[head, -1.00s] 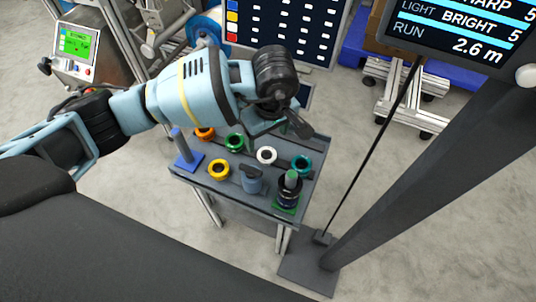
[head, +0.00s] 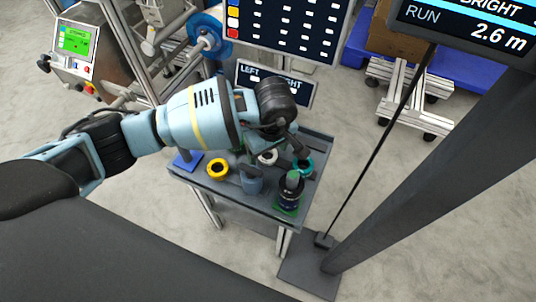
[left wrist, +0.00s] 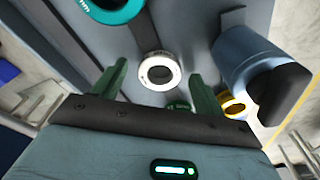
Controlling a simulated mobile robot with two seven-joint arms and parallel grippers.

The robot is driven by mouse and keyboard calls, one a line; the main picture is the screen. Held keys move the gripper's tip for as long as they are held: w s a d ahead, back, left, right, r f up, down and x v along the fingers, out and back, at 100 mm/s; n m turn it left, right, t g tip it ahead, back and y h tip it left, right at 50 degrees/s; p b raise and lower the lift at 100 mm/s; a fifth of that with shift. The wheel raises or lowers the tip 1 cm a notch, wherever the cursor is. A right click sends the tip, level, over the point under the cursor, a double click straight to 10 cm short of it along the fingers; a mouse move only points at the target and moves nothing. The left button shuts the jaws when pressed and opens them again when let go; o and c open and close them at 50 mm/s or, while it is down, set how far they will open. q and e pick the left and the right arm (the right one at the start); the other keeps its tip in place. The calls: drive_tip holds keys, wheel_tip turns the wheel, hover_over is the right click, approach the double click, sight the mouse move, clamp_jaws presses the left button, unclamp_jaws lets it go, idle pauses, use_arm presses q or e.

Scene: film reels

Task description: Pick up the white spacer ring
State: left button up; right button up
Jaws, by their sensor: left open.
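The white spacer ring (head: 267,157) lies on the grey cart top, partly hidden by my left gripper in the head view. In the left wrist view the white ring (left wrist: 172,70) lies flat, its round hole showing, between and beyond the two green fingers. My left gripper (left wrist: 158,72) is open and empty, pointing down at the ring, with a finger on each side of it in the picture. How high the fingertips are above the ring I cannot tell. My right gripper is not in view.
A teal ring (head: 305,165), a yellow ring (head: 217,169) and a green ring (left wrist: 179,105) lie near it. A blue-grey canister (head: 252,183) and a dark post with a green top (head: 290,192) stand at the front of the cart (head: 230,192).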

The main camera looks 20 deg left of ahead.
use_arm(q)
drive_tip(key=shift+c, duration=0.4)
drive_tip(key=c, duration=1)
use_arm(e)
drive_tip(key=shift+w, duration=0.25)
use_arm(q)
drive_tip(key=shift+r, duration=0.15)
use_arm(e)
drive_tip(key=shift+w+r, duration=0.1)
